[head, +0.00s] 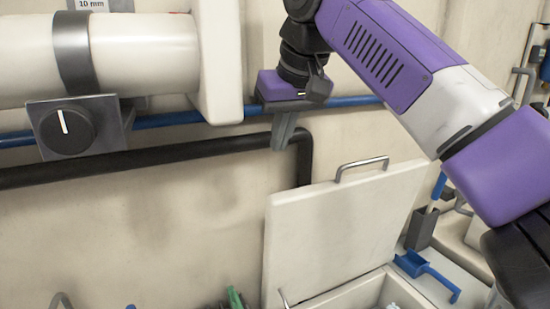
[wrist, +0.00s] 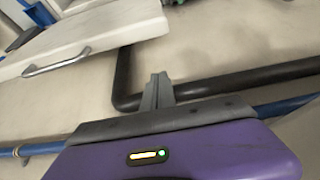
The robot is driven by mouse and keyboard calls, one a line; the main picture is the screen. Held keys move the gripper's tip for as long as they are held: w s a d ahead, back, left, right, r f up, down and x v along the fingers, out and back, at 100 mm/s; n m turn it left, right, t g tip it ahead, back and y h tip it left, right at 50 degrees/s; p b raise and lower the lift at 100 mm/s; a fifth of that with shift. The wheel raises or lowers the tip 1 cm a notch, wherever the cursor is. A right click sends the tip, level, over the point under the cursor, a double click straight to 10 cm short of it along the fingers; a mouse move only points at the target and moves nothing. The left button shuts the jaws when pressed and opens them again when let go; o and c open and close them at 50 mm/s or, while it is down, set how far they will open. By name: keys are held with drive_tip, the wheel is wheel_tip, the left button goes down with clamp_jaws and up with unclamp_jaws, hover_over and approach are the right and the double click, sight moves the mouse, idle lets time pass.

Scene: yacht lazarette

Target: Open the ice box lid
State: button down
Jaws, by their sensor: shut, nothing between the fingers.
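The ice box lid (head: 340,225) is a cream panel with a metal bar handle (head: 362,165) on its top edge. It stands raised, close to upright, above the ice box (head: 345,293), whose opening shows in front of it. In the wrist view the lid (wrist: 90,35) is at the upper left with its handle (wrist: 57,63). My gripper (head: 283,138) is shut and empty, pointing down, up and to the left of the handle and apart from it. Its fingers also show in the wrist view (wrist: 158,92).
A black pipe (head: 150,160) and a blue pipe (head: 180,117) run along the wall behind my gripper. A white cylinder (head: 130,50) and a black knob (head: 67,129) are at left. A blue scoop (head: 425,270) lies right of the ice box.

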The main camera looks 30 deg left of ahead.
drive_tip(key=x, duration=1)
drive_tip(key=shift+s+d, duration=1.4)
drive_tip(key=shift+d, duration=0.25)
drive_tip(key=shift+f, duration=0.1)
